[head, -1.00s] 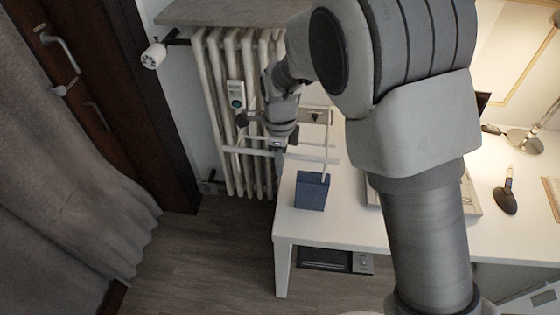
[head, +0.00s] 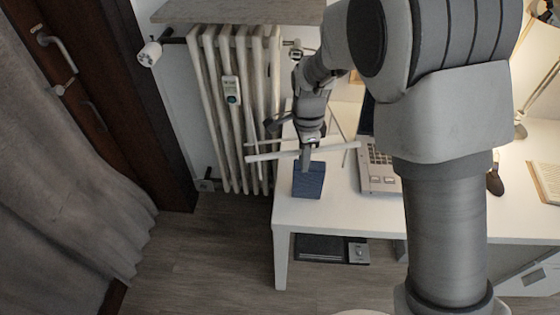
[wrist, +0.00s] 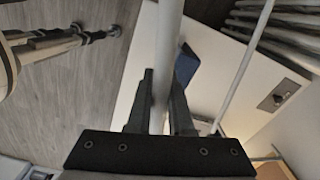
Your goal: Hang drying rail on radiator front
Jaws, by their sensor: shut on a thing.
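My gripper (head: 307,158) is shut on the white drying rail (head: 268,156), on one of its long bars. The rail is held above the desk's left end, over the blue box, and its left end reaches in front of the radiator's lower right in the head view. In the wrist view the bar (wrist: 168,35) runs between my fingers (wrist: 160,105), with a thinner rod (wrist: 244,75) to its right. The white ribbed radiator (head: 210,95) stands against the wall, left of my gripper. I cannot tell whether the rail touches it.
A blue box (head: 308,183) stands on the white desk (head: 335,208) below the rail. A laptop (head: 378,178) is to its right. A small device (head: 231,90) is on the radiator front, and a shelf (head: 240,12) is above. Floor is clear left of the desk.

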